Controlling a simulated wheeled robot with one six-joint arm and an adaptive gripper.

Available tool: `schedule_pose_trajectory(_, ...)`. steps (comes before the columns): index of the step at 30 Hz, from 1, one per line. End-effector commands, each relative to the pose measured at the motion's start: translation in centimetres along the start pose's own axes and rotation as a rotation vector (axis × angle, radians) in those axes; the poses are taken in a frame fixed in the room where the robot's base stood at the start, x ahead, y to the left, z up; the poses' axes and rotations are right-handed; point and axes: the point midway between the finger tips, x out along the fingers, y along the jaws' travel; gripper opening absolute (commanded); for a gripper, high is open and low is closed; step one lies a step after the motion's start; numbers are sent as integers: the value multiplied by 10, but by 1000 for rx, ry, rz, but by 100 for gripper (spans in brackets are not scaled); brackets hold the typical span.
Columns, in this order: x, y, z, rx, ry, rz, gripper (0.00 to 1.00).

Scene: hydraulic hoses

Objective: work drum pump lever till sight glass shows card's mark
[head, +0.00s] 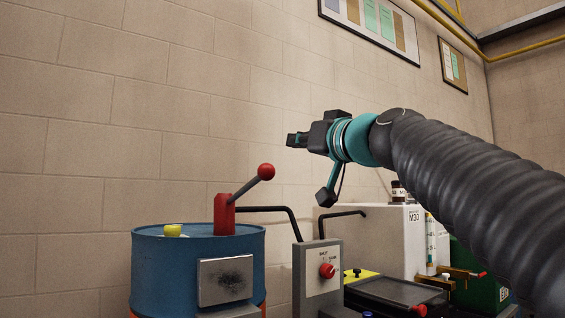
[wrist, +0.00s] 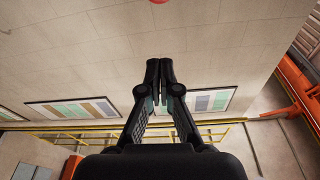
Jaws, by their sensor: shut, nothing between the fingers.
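A blue drum (head: 160,265) stands at the lower left of the head view. On its top is a red pump body (head: 224,214) with a grey lever (head: 250,189) tilted up to the right, ending in a red ball knob (head: 266,171). My gripper (head: 291,140) is shut and empty, above and slightly right of the knob, apart from it in the picture. The wrist view shows the fingertips (wrist: 159,66) together, with a bit of red at its top edge.
A dark spout pipe (head: 270,209) leaves the pump toward a grey panel (head: 318,275) with a red knob. A yellow cap (head: 173,230) sits on the drum. My arm covers part of the right side. The space left of my gripper is clear before the block wall.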

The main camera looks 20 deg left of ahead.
Motion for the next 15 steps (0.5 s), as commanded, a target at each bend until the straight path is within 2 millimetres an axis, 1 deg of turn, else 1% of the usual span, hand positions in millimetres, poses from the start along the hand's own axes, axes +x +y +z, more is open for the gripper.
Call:
schedule_pose_trajectory(3,1,-1,-3,-1,7,-3,0)
schedule_pose_trajectory(11,1,-1,-2,-1,5,-2,0)
schedule_pose_trajectory(15,11,-1,-3,0,2,-3,0)
